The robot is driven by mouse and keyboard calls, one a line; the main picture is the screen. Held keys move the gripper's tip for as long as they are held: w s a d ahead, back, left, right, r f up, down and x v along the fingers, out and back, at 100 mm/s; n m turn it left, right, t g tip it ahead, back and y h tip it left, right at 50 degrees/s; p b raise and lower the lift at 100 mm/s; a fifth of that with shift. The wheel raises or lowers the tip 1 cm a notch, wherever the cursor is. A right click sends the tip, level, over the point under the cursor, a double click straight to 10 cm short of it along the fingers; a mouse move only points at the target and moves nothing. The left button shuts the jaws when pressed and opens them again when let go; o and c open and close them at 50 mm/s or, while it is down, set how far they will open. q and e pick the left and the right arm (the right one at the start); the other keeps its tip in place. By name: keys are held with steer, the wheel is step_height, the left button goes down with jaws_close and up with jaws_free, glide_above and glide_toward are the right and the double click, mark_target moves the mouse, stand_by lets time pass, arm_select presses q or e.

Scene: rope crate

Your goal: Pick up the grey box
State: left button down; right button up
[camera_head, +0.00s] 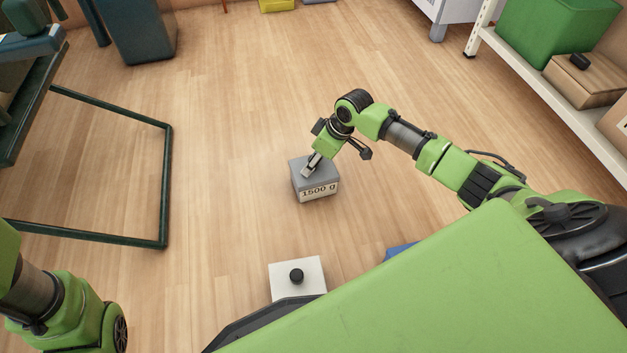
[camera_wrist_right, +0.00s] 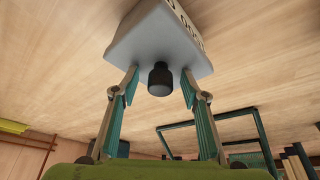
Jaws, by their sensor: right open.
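The grey box (camera_head: 322,184), marked "1500 g", stands on the wooden floor near the middle of the head view. In the right wrist view the box (camera_wrist_right: 150,38) shows its grey top with a black knob (camera_wrist_right: 160,80). My right gripper (camera_head: 309,168) is over the top of the box. In the wrist view its fingers (camera_wrist_right: 159,84) are open, one on each side of the knob, with gaps between. The head view hides the knob behind the gripper. Only part of my left arm shows at the lower left; its gripper is out of view.
A white box (camera_head: 283,285) with a black knob stands nearer me, with a blue object (camera_head: 398,250) partly hidden to its right. Floor around the grey box is clear.

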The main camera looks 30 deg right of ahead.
jaws_close()
steer(key=shift+w+r, duration=0.2)
steer(key=shift+r, duration=0.05)
steer(key=shift+r, duration=0.1)
